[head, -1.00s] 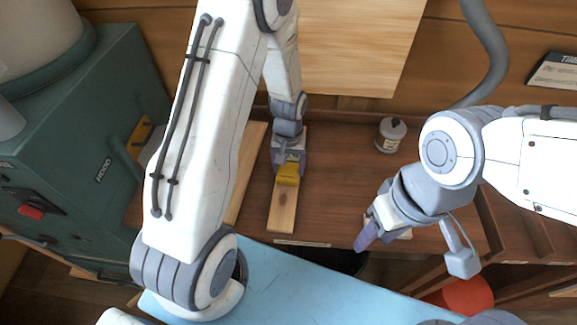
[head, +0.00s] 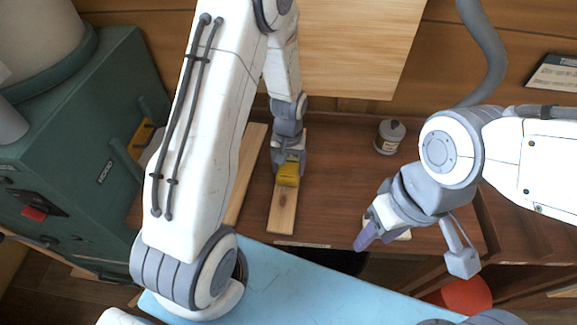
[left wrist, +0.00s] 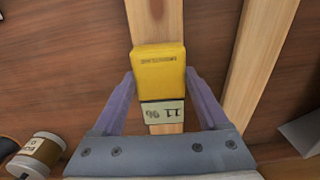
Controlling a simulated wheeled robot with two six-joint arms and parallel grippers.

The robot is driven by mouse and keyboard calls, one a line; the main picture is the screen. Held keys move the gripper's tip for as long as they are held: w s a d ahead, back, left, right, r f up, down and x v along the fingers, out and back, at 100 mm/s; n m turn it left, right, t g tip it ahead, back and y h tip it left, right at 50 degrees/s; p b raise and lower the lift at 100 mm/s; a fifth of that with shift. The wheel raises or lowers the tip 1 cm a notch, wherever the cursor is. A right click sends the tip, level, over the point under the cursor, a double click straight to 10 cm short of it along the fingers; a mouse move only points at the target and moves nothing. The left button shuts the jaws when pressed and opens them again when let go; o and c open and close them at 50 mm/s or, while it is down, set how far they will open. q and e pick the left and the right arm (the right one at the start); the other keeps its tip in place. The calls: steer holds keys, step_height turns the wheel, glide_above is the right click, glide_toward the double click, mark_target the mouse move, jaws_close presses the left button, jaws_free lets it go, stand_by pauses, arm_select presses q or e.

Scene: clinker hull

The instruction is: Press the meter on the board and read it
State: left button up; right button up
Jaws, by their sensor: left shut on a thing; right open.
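The yellow meter (head: 288,173) lies on a pale wooden board (head: 282,212) on the brown bench. In the left wrist view the meter (left wrist: 158,70) sits between the two fingers of my left gripper (left wrist: 160,88), over the board (left wrist: 155,18). My left gripper (head: 287,165) is shut on the meter. The meter's small display shows in the left wrist view, turned upside down, and seems to read 11 %. The meter's underside is hidden, so firm contact with the board cannot be told. My right gripper (head: 372,232) is open, off to the right, away from the board.
A second wooden strip (head: 250,165) lies left of the board, partly behind my left arm. A lidded jar (head: 390,136) stands at the back right. A green machine (head: 85,150) stands at the left. A pale blue surface (head: 300,285) is in front. Bench between board and jar is clear.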

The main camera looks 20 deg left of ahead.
mark_target(288, 169)
arm_select(q)
step_height(288, 169, up, 7)
steer(key=p, duration=0.5)
stand_by(0.5)
